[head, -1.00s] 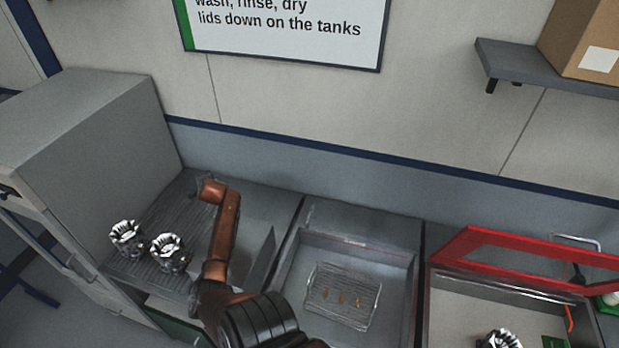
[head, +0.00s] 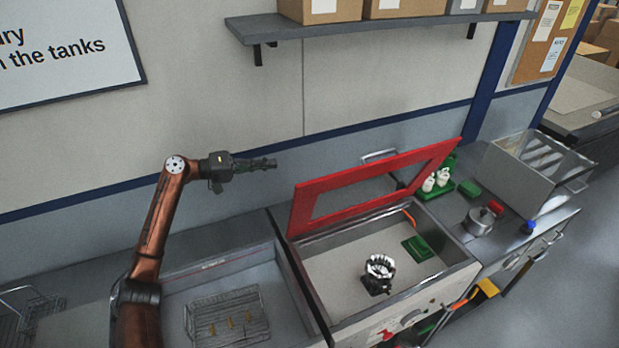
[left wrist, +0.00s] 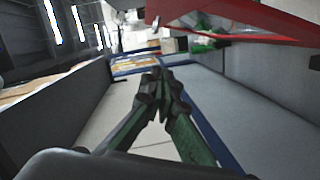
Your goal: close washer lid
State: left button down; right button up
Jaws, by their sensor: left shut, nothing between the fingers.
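The washer (head: 349,322) is an open tank with a light floor. Its red-framed lid (head: 350,174) stands raised and tilted up along the back edge, with a metal handle (head: 380,155) behind it. My left gripper (head: 274,163) is shut and empty. It is in the air to the left of the lid, near its upper left corner, pointing right, with a gap between them in the head view. In the left wrist view the closed fingertips (left wrist: 160,76) show below and left of the red lid (left wrist: 265,18). My right gripper is not in view.
A machined housing (head: 379,268) and a green block (head: 417,248) are in the washer. Left of it is a tank with a wire basket (head: 228,318). A shelf (head: 370,27) hangs above.

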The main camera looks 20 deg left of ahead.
pick_arm(q)
jog(key=shift+g+h, duration=0.6)
jog(key=shift+h, duration=0.1)
jog(key=d+p, duration=0.1)
jog(key=d, duration=0.3)
jog(key=w+d+p, duration=0.1)
jog(key=d+p, duration=0.1)
jog(key=d, duration=0.3)
jog(key=w+d+p, duration=0.1)
jog(key=d+p, duration=0.1)
jog(key=d, duration=0.3)
jog(key=shift+d+r, duration=0.1)
jog(key=shift+r, duration=0.05)
jog(key=shift+s+d, duration=0.15)
jog(key=shift+s, duration=0.1)
jog(key=shift+d+f, duration=0.1)
jog(key=shift+f, duration=0.15)
jog(key=shift+w, duration=0.1)
